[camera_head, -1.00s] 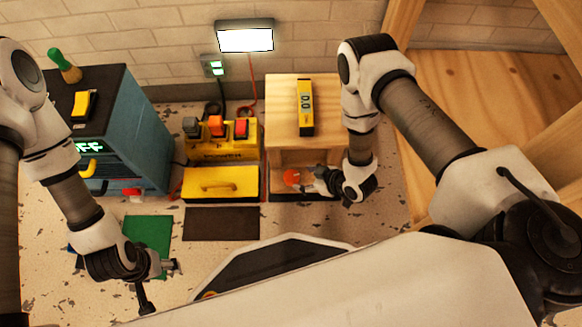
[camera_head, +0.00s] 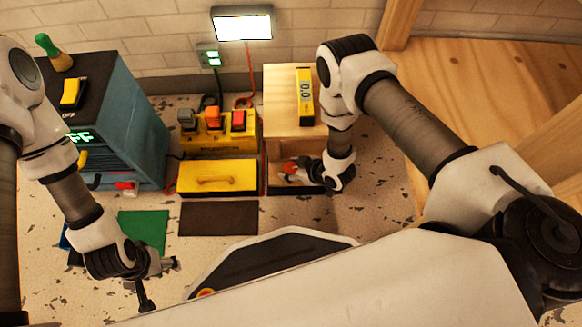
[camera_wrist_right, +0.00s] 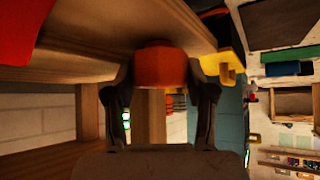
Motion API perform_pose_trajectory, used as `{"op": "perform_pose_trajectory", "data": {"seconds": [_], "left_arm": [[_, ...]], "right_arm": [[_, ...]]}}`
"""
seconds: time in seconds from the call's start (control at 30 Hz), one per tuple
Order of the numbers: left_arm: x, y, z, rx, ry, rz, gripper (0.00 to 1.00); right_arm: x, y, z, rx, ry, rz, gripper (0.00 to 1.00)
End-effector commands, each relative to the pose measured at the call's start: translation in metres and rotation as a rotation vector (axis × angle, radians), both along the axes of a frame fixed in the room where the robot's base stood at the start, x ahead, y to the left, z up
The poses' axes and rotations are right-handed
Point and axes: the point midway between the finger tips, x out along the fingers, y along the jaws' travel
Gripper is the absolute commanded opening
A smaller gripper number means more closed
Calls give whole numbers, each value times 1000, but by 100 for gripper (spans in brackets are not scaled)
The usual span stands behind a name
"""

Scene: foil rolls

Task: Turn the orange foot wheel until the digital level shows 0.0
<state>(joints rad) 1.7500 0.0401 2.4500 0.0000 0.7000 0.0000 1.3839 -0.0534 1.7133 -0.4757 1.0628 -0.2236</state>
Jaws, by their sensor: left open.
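The yellow digital level (camera_head: 305,96) lies on top of the wooden box (camera_head: 282,85); its small display appears to read 0.0. The orange foot wheel (camera_head: 290,167) is low in the open front of the box. In the right wrist view the wheel (camera_wrist_right: 160,64) sits under a wooden board, between my two fingertips. My right gripper (camera_head: 308,172) is inside the opening; its fingers are close against both sides of the wheel, and the exact contact is in shadow. My left gripper (camera_head: 160,285) is open and empty above the floor at the lower left.
A yellow unit with several switches (camera_head: 214,142) and a yellow drawer (camera_head: 217,178) stand left of the box. A blue cabinet (camera_head: 135,130) is further left. A green mat (camera_head: 143,230) and a dark mat (camera_head: 218,218) lie in front. Wooden beams rise at the right.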

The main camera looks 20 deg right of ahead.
Motion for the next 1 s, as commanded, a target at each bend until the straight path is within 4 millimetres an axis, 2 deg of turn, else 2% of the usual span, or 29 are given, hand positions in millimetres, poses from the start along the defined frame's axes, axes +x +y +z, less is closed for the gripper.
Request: {"op": "perform_pose_trajectory", "data": {"seconds": [0.17,0.33,0.5,0.73,0.77,0.8,1.0], "left_arm": [[0,0,14,0,0,0,70],[0,0,31,0,0,0,70],[0,0,34,0,0,0,70],[0,0,33,0,0,0,70],[0,0,33,0,0,0,70],[0,0,33,0,0,0,70],[0,0,33,0,0,0,70]], "right_arm": [[-1,2,4,1,0,-77,20],[-1,2,4,0,0,-260,20],[0,0,0,2,0,-349,20],[0,0,-1,1,1,-351,20],[0,0,-1,1,1,-351,62],[0,0,-1,0,0,-350,66],[0,0,-1,1,0,-350,66]]}}
